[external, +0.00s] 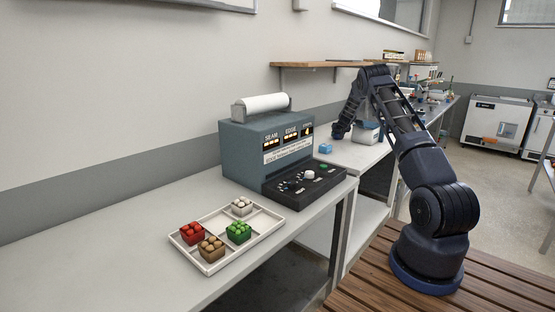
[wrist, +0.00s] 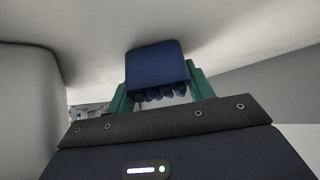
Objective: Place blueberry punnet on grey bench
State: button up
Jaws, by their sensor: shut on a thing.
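The blueberry punnet (wrist: 155,65) is a dark blue box with round dark berries at its near edge in the wrist view. My gripper (wrist: 160,88) is shut on it, with a green finger on each side. A pale grey surface with soft shadow lies close beyond it; I cannot tell whether they touch. In the external view my gripper (external: 335,139) is low over the far grey bench (external: 352,155).
A grey-blue machine (external: 245,147) with a black control panel stands left of my gripper. A pale box (external: 368,134) stands close on the right. A white divided tray (external: 215,263) holds red, brown, green and white punnets on the near bench. A wooden shelf (external: 310,65) hangs above.

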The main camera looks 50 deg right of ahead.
jog(key=shift+f, duration=0.1)
jog(key=o, duration=1.1)
jog(key=shift+c, duration=0.2)
jog(key=v, duration=0.5)
jog(key=shift+d, duration=0.1)
notch_tip(320, 180, up, 7)
